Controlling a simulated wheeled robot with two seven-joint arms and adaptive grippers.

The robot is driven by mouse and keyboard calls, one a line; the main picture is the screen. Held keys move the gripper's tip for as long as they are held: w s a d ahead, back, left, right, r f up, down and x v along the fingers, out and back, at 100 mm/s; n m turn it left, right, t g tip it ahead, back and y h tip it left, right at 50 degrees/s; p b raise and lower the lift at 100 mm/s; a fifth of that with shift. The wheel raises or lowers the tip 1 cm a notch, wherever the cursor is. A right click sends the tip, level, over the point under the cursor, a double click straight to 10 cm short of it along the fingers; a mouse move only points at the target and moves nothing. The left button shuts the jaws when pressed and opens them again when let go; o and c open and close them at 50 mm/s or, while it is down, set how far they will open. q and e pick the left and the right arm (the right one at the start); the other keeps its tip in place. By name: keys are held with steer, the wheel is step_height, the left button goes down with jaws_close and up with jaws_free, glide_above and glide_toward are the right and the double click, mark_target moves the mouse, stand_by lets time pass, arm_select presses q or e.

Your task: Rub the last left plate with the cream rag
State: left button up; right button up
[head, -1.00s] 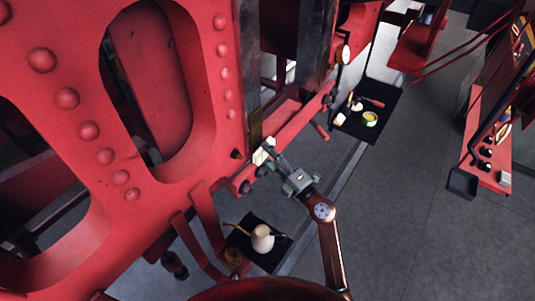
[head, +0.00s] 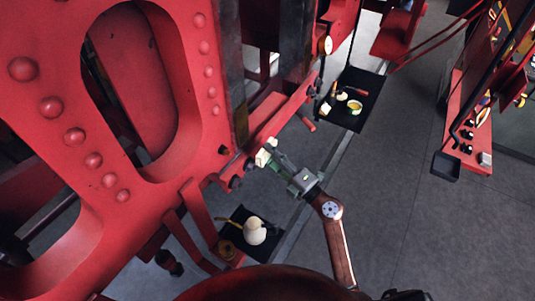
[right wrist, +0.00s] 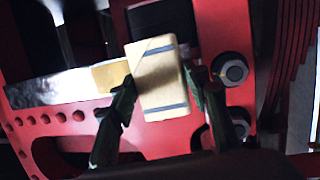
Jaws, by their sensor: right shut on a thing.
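My right gripper (head: 271,157) is shut on the cream rag (head: 262,157), beside the lower end of an upright metal strip on the red frame. In the right wrist view the rag (right wrist: 158,80) is a cream pad with two dark stripes, held between both fingers. A shiny metal strip (right wrist: 55,88) runs left behind it. A tan patch (right wrist: 110,75) at the strip's near end is partly covered by the rag. I cannot tell whether the rag touches it, nor pick out the last left plate for sure. My left gripper is not in view.
A black tray (head: 235,255) with a cream jug (head: 254,231) lies below the gripper. Another dark tray (head: 352,123) with small tins stands at upper right. Bolts (right wrist: 231,69) stick out right of the fingers. A red bench (head: 470,160) stands at far right; grey floor between is clear.

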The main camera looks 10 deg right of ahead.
steer(key=shift+s+d, duration=1.05)
